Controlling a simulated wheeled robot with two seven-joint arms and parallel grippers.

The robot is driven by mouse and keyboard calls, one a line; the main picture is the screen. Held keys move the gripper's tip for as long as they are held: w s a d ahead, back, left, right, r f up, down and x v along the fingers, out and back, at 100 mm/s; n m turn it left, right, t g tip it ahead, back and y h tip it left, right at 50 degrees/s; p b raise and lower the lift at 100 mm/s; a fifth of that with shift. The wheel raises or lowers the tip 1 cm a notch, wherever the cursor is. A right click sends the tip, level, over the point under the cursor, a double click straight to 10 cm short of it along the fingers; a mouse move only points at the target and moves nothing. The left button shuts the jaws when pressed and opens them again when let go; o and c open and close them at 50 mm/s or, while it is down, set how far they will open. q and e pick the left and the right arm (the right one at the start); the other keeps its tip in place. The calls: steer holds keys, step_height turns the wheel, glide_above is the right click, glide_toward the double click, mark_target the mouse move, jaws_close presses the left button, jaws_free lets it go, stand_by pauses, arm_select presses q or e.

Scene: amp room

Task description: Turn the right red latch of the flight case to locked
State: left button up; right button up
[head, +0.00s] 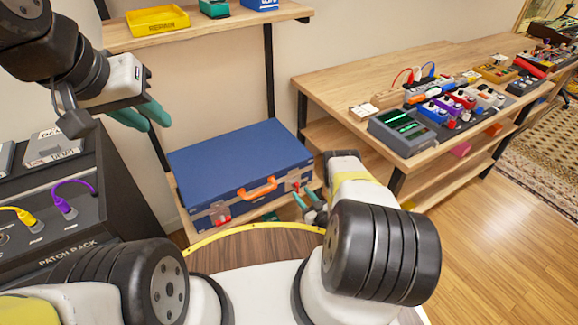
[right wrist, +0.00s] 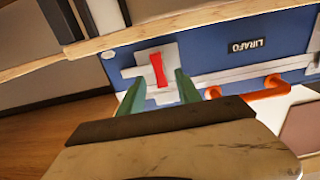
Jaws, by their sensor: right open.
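The blue flight case (head: 240,155) lies on a wooden shelf, its front facing me. Its right red latch (head: 296,187) is small in the head view. In the right wrist view the red latch (right wrist: 158,70) sits on a silver plate, its long side nearly upright in the picture and slightly tilted. My right gripper (head: 311,203) is at the case's front right. Its open green fingers (right wrist: 160,82) appear on either side of the latch; I cannot tell whether they touch it. My left gripper (head: 142,115) is open and empty, high at the left.
The case's orange handle (head: 257,189) is left of the right latch; the left red latch (head: 222,219) is farther left. A patch rack (head: 75,215) stands at the left. A wooden table (head: 345,82) with pedals and a green-screened device stands at the right.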

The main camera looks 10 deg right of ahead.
mark_target(298, 189)
steer(key=shift+x, duration=1.95)
jaws_close()
